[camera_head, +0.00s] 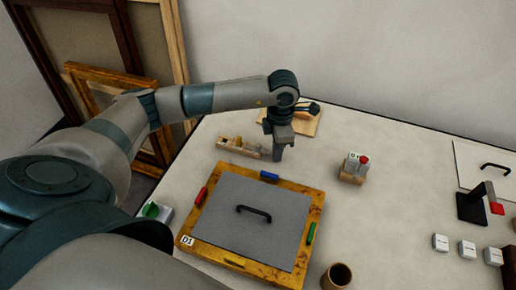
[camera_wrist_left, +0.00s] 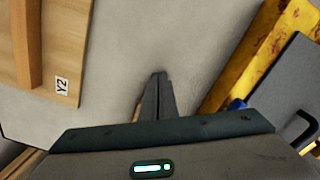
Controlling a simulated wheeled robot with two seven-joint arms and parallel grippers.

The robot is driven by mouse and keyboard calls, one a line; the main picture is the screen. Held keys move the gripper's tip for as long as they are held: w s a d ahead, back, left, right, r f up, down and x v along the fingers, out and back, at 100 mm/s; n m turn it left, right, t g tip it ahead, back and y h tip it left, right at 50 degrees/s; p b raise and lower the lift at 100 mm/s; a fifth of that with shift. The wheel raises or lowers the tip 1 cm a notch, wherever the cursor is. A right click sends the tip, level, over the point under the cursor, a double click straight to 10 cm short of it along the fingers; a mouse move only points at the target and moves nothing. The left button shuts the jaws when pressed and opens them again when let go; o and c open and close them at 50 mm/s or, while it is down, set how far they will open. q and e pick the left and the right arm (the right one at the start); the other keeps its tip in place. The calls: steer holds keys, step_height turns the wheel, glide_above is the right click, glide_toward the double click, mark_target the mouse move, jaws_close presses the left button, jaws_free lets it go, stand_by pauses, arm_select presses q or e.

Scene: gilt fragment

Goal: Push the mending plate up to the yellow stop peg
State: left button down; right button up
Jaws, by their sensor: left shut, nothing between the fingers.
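A gilt frame (camera_head: 195,240) labelled D1 lies on the table. A flat grey panel with a black handle (camera_head: 240,215) covers its inside. A yellow stop peg (camera_head: 234,262) sits on the frame's near edge. I cannot make out a separate mending plate; whether anything lies under the panel is hidden. My left gripper (camera_head: 278,156) is shut and empty, pointing down just beyond the frame's far edge. In the left wrist view its fingertips (camera_wrist_left: 158,78) are over bare table, with the frame's edge (camera_wrist_left: 262,55) to the right. My right gripper is not in view.
Blue (camera_head: 269,176), red (camera_head: 201,196) and green (camera_head: 311,232) pegs sit on the other frame edges. A wooden block (camera_head: 240,147) is left of the gripper; a board labelled Y2 (camera_wrist_left: 82,60) lies behind. A brown cup (camera_head: 338,276) stands near right.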

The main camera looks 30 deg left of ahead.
arm_select(q)
steer(key=shift+s+a, duration=0.25)
steer(key=shift+a, duration=0.7)
steer(key=shift+w+d+b, duration=0.1)
steer(key=shift+d+b, duration=0.35)
steer(key=shift+b, duration=0.05)
steer(key=shift+r, duration=0.1)
stand_by(0.4)
step_height(320, 180, up, 9)
steer(key=p, duration=0.4)
stand_by(0.5)
stand_by(0.6)
